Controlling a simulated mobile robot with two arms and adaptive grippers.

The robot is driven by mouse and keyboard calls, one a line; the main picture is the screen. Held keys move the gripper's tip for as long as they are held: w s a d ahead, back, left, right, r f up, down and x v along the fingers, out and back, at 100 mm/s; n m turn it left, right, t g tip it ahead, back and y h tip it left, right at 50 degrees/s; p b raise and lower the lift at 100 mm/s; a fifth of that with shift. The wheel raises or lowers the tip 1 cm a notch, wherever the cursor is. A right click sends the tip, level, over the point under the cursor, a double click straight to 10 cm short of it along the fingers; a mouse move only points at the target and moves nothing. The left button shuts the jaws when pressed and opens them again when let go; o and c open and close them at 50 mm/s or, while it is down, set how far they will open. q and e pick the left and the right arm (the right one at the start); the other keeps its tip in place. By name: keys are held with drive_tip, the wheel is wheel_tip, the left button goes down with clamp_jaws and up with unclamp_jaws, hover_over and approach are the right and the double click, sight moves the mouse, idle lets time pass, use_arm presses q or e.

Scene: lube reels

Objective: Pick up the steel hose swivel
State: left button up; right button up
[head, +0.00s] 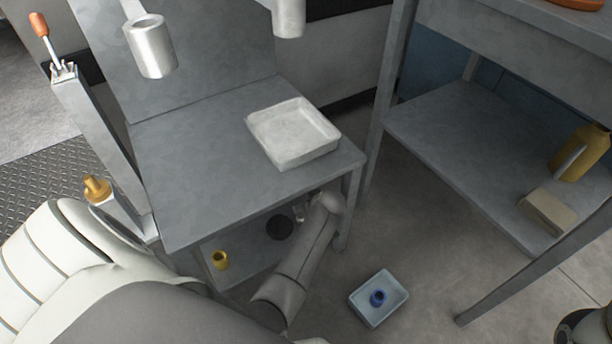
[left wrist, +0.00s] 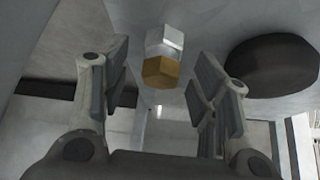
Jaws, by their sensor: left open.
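A fitting with a silver part and a brass hexagonal part, which looks like the steel hose swivel (left wrist: 163,42), is in the left wrist view. My left gripper (left wrist: 163,76) is open, with one finger on each side of the view and the fitting between and beyond them. I see no finger touching it. In the head view my left arm reaches down beside the lower shelf of the grey bench, and my left gripper (head: 300,212) is mostly hidden under the top.
A dark round disc (left wrist: 272,65) lies right of the fitting; it also shows on the lower shelf (head: 280,228). A yellow fitting (head: 220,260) stands there too. A pale tray (head: 325,149) sits on the benchtop (head: 195,180). A blue tray (head: 360,302) with a blue ring is on the floor.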

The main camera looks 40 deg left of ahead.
use_arm(q)
drive_tip(key=shift+f, duration=0.1)
drive_tip(key=c, duration=1.1)
drive_tip(key=shift+c, duration=0.2)
drive_tip(key=shift+a, duration=0.1)
